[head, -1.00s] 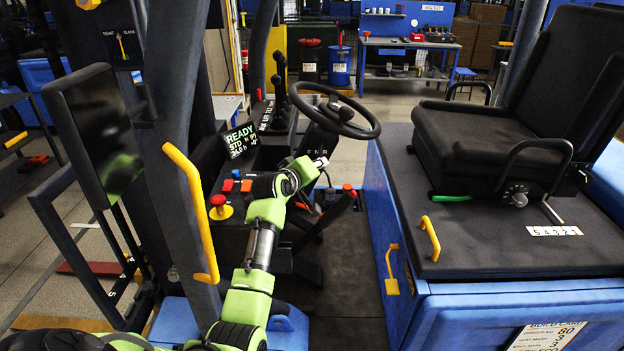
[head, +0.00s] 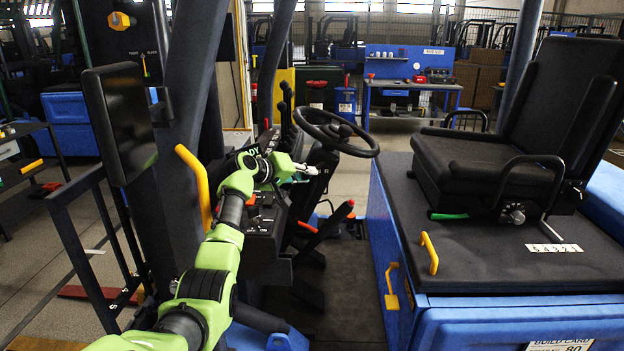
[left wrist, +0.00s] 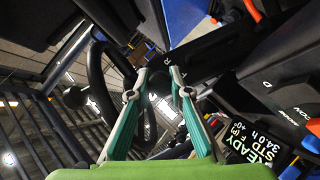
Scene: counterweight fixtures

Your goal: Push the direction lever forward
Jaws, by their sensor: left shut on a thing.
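My left gripper (head: 307,170) is at the steering column, just below the steering wheel (head: 337,133). The column's printed direction letters show beside the fingertips in the left wrist view. There the two teal-padded fingers of the left gripper (left wrist: 159,75) are shut on a dark piece, apparently the direction lever, which is mostly hidden between them. The display (left wrist: 249,150) reads READY, STD and what looks like F. In the head view my arm covers most of this display. My right gripper is not in view.
A yellow grab rail (head: 196,187) and a dark monitor (head: 120,122) stand left of my arm. A red-tipped lever (head: 325,224) rises below the column. The black seat (head: 490,168) is on the blue body at right. The floor between is clear.

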